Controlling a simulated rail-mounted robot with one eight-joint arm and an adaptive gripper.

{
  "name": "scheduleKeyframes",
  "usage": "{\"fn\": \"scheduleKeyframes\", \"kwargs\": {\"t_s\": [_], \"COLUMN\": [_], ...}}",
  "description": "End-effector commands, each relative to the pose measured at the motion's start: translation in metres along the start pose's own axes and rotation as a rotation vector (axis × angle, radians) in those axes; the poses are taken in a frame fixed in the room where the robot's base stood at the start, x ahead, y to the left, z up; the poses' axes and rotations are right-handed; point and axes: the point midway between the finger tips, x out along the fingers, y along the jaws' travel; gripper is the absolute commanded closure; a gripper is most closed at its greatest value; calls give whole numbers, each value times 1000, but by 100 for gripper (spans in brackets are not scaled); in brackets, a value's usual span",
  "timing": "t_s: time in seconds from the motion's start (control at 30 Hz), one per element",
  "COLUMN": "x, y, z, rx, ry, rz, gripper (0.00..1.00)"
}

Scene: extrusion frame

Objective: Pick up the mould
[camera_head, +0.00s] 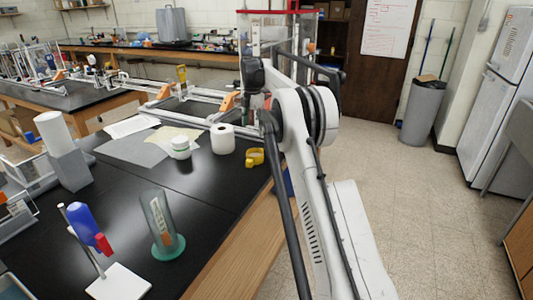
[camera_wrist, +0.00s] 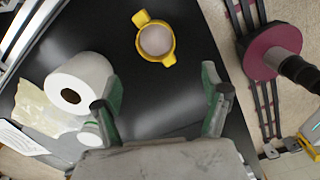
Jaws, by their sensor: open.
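A yellow round piece with two side tabs and a pale round centre, which looks like the mould (camera_wrist: 155,41), lies on the black bench top in the wrist view. In the head view the mould (camera_head: 254,157) is near the bench's right edge, just left of my arm. My gripper (camera_wrist: 163,98) is open and empty, with its green-and-grey fingers apart. The mould shows beyond the fingertips, roughly in line with the gap, a little left of its middle. In the head view my arm hides most of the gripper.
A white paper roll (camera_head: 222,139) and a white tub with a green band (camera_head: 180,148) stand left of the mould. Papers (camera_head: 140,145) lie further left. A glass cylinder on a green base (camera_head: 160,225) stands nearer. The black bench top (camera_head: 215,180) around the mould is clear.

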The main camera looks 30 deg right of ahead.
Motion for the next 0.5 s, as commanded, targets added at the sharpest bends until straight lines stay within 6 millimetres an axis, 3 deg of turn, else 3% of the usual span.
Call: {"fn": "scheduleKeyframes", "kwargs": {"t_s": [0.27, 0.5], "x": [24, 67], "y": [3, 2], "z": [6, 6], "rx": [-40, -38], "ry": [6, 6], "rz": [-12, -11], "gripper": [22, 22]}}
